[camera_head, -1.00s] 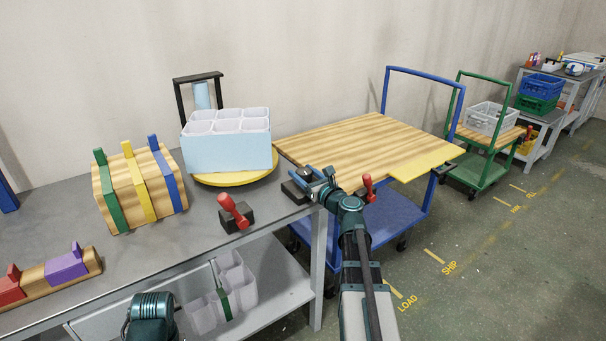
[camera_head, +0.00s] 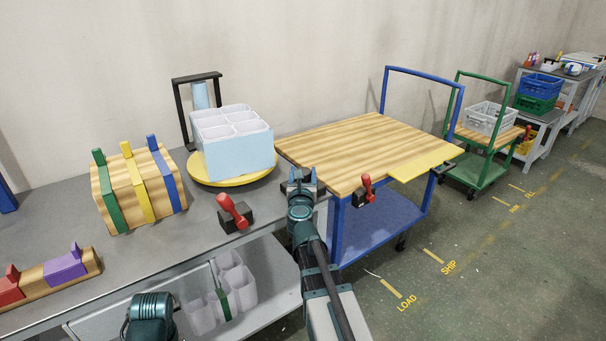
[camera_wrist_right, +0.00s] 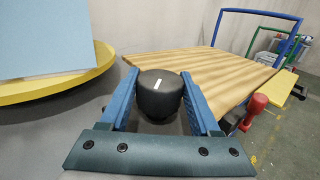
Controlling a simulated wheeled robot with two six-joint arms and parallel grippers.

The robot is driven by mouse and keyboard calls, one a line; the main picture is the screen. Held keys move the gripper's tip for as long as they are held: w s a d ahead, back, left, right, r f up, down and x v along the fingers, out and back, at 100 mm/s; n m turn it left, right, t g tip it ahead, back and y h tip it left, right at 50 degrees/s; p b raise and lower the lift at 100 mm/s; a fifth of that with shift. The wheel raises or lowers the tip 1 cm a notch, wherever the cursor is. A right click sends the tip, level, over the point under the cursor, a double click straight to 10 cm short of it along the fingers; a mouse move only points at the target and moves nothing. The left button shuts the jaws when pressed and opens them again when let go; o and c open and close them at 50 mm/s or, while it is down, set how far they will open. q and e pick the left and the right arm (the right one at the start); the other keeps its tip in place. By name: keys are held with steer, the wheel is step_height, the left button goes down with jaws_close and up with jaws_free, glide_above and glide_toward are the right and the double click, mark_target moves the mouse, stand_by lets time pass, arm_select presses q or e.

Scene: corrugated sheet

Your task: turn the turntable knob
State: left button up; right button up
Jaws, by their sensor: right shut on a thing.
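The black turntable knob (camera_wrist_right: 160,100) with a white mark stands between the blue fingers of my right gripper (camera_wrist_right: 160,88) in the wrist view. The gripper is shut on it, one finger on each side. In the head view my right gripper (camera_head: 303,176) is at the bench's right end, and the knob is mostly hidden. The round yellow turntable (camera_head: 212,179) lies left of the gripper and carries a light blue box (camera_head: 245,157) with white compartments, standing at an angle. My left gripper is out of view; only part of that arm shows at the bottom.
A red-handled clamp (camera_head: 233,212) stands on the bench left of my right arm. A blue cart (camera_head: 345,225) with a wooden top (camera_head: 365,150) and another red clamp (camera_head: 366,188) is close on the right. A black stand (camera_head: 183,115) rises behind the box.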

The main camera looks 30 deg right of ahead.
stand_by(0.4)
steer(key=o, duration=1.4)
